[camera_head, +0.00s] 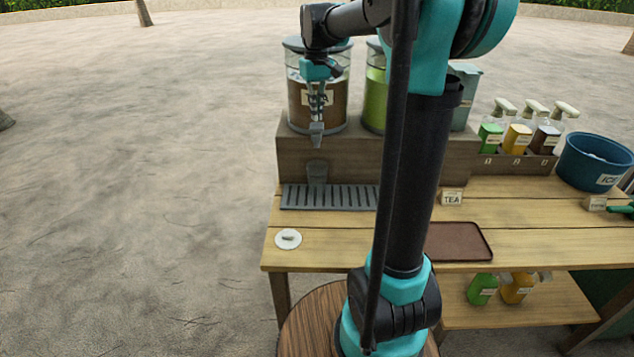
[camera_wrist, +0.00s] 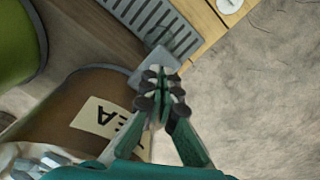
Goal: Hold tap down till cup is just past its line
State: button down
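The tea dispenser (camera_head: 300,108), a clear jar of brown liquid with a TEA label, stands on the wooden riser at the left. It also shows in the wrist view (camera_wrist: 62,115). My gripper (camera_head: 317,118) points down in front of it. In the wrist view its fingertips (camera_wrist: 161,82) are together, with nothing clearly held between them. The grey tap (camera_head: 317,138) is just below the fingertips, and it shows in the wrist view (camera_wrist: 152,64) partly covered by them; contact is unclear. A small grey cup-like shape (camera_head: 317,172) is below, at the drip tray (camera_head: 330,198); its line and fill level are not readable.
A green jar (camera_head: 375,98) stands right of the tea jar, partly behind my arm. Pump bottles (camera_head: 518,138) and a blue ICE tub (camera_head: 595,162) are at the right. A white disc (camera_head: 288,239) and a brown tray (camera_head: 460,242) lie on the counter. Left of the counter is open ground.

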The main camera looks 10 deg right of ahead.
jog(key=shift+f, duration=1.3)
jog(key=shift+r, duration=0.1)
dwell(6.1)
jog(key=shift+r, duration=3.45)
